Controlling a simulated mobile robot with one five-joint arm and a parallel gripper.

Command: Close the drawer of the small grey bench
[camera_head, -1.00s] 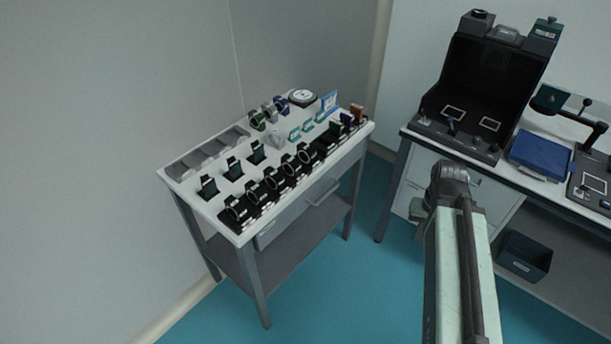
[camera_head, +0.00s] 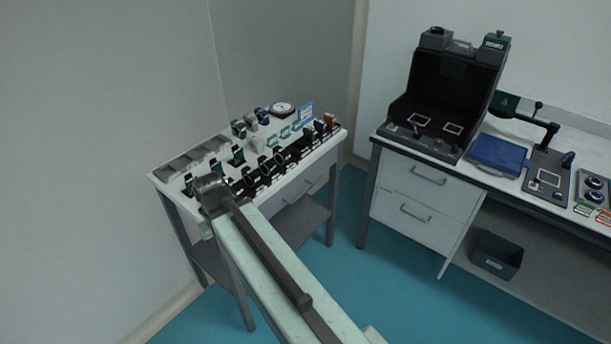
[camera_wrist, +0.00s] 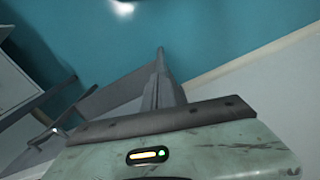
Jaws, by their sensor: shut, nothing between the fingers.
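The small grey bench (camera_head: 160,178) stands by the wall on the left in the head view, with many small parts on its top. Its drawer (camera_head: 293,187) is under the top on the front side, with a bar handle. My arm covers the drawer's left part, and I cannot tell how far the drawer stands out. My arm's end overlaps the bench's front left corner in the head view. In the wrist view my gripper (camera_wrist: 165,120) is shut and empty, over a grey bench leg and the lower shelf. Whether it touches the bench is not visible.
A long workbench (camera_head: 378,180) with two closed-looking drawers stands to the right, bearing a black instrument and a blue case (camera_head: 498,152). A dark bin (camera_head: 497,257) sits under it. Blue floor (camera_head: 385,285) is clear between the benches. The wall is close behind the small bench.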

